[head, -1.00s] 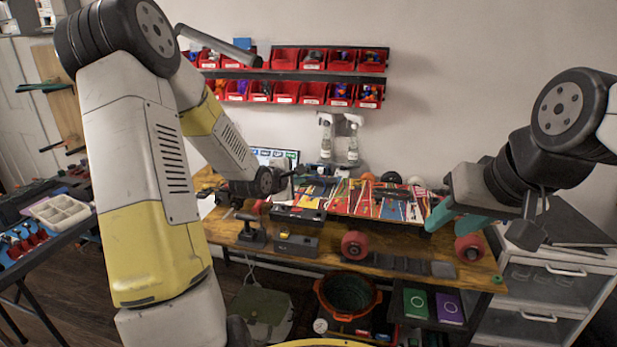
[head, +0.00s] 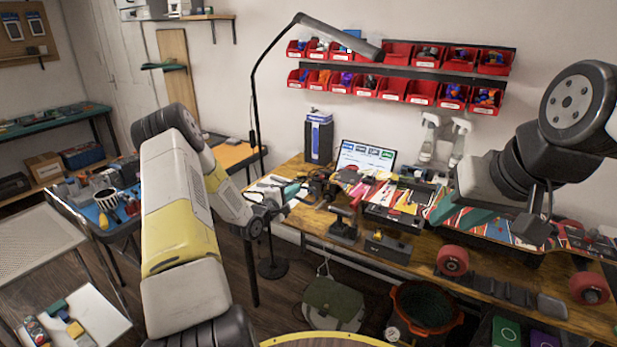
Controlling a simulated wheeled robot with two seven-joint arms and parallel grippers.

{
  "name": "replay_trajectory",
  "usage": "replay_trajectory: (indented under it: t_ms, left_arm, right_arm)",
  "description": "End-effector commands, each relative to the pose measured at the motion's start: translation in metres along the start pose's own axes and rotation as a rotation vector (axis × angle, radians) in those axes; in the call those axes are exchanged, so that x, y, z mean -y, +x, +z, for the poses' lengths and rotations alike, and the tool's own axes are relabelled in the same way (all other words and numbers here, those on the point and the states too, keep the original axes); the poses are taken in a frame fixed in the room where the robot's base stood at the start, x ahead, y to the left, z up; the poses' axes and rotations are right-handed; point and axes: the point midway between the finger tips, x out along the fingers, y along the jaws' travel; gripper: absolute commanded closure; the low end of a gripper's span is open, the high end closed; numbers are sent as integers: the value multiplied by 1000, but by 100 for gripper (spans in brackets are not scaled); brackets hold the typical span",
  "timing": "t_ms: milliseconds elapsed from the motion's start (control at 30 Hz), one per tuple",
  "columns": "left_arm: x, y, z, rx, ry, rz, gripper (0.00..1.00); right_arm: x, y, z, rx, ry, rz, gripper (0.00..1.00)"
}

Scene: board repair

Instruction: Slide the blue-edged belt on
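A skateboard deck with a colourful printed underside (head: 440,205) lies upside down on the wooden workbench (head: 325,222), with red wheels (head: 453,261) at its near side. My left gripper (head: 284,208) is near the left end of the bench, apart from the board; its fingers are small and dark, and I cannot tell whether they are open. My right gripper (head: 534,226) hangs over the right part of the board and hides some of it; its fingers are unclear. I cannot make out a blue-edged belt in this view.
Dark tool blocks (head: 388,247) stand along the bench's front. A lamp (head: 340,38) arches over its left end. A laptop (head: 365,157) and spray bottles (head: 428,140) stand behind. A side table (head: 108,215) with tools is at left, with open floor between.

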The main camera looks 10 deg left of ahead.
Motion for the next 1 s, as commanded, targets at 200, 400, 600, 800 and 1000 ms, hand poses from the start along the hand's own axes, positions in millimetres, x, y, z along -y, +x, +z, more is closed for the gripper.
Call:
replay_trajectory:
  t_ms: [200,400,600,800,1000]
  left_arm:
    - [48,4,-12,29,14,44,100]
    - [63,5,-14,39,20,57,100]
    - [74,12,-15,40,19,57,100]
    - [85,20,-17,39,19,57,100]
    - [88,23,-18,38,20,58,100]
  right_arm:
    - [0,0,0,0,0,0,64]
    - [0,0,0,0,0,0,64]
    - [0,0,0,0,0,0,64]
    - [0,0,0,0,0,0,64]
    - [0,0,0,0,0,0,64]
